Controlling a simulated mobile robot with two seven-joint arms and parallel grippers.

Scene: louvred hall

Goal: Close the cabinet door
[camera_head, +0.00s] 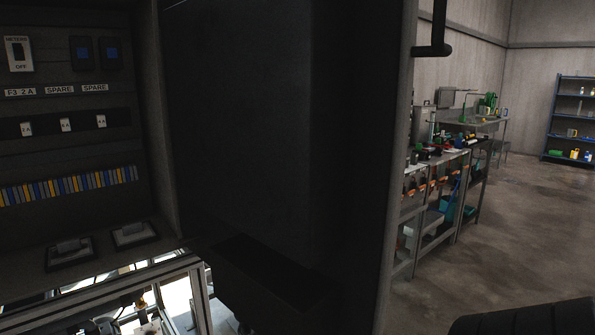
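The cabinet (65,150) fills the left side of the head view, with labelled switches, a row of coloured terminals and sockets inside. Its interior is exposed. The cabinet door (245,120), a large dark panel, stands open and fills the middle of the view. A black bent handle (435,48) sticks out beyond the door's right edge near the top. Neither of my grippers can be made out in this view.
Workbenches (435,180) with tools and bins stand beyond the door. A blue shelf (575,120) stands at the far right. The concrete floor (510,240) between is clear. A dark ribbed shape (525,318) shows at the bottom right.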

